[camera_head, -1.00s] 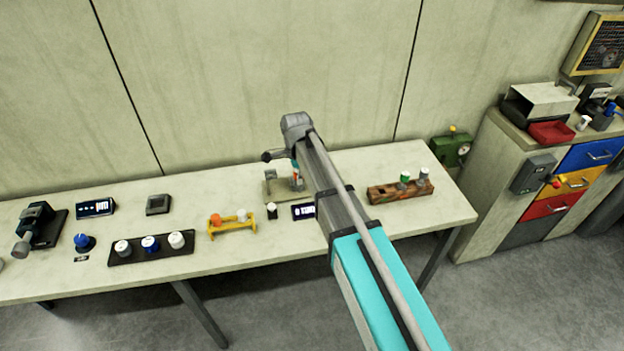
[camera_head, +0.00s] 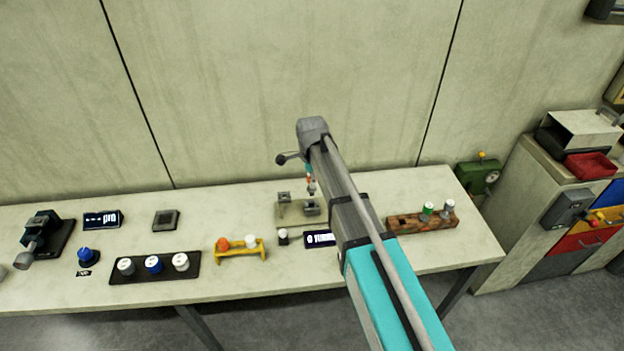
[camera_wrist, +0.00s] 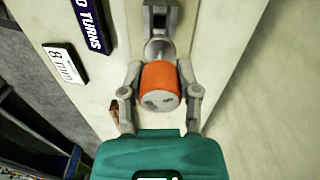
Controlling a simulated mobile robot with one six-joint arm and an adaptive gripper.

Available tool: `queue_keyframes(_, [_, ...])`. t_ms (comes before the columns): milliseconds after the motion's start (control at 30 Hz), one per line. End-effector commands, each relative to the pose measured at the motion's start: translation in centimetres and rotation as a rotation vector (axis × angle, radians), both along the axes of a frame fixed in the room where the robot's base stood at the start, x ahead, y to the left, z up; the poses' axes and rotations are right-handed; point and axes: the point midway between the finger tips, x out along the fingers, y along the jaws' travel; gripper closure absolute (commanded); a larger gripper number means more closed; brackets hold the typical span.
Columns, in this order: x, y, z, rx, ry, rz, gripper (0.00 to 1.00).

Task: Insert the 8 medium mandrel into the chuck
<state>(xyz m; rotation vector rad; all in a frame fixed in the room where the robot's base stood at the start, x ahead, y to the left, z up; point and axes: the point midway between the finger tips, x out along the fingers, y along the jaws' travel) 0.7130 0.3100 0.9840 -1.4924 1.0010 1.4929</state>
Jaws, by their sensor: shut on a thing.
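In the wrist view, my gripper (camera_wrist: 160,97) is shut on an orange cylinder (camera_wrist: 160,80) with a pale grey end face, which I take to be the mandrel. A grey round metal part (camera_wrist: 158,47) lies just beyond it, in line with it. Whether they touch cannot be told. A grey bracket (camera_wrist: 160,14) stands behind that part. In the head view, my gripper (camera_head: 311,182) is small and partly hidden by my arm, above the grey fixture (camera_head: 289,212) that seems to hold the chuck. The mandrel's far end is hidden.
An "8 mm" label (camera_wrist: 65,64) and a dark "0 TURNS" display (camera_wrist: 92,22) lie left of the gripper. A yellow stand (camera_head: 240,252) with orange and white pieces, a black tray (camera_head: 154,273) of knobs and a wooden block (camera_head: 405,226) with cylinders stand on the table.

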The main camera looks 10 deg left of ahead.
Motion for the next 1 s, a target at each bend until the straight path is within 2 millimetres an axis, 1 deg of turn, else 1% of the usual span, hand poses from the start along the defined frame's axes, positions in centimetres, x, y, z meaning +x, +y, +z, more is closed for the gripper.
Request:
queue_keyframes(267, [0.0, -0.1, -0.3, 0.0, 0.0, -0.001, 1.0])
queue_keyframes(733, [0.1, -0.1, -3.0, 0.0, 0.0, -0.002, 1.0])
queue_keyframes(1000, [0.1, -0.2, -3.7, 0.0, 0.0, -0.002, 1.0])
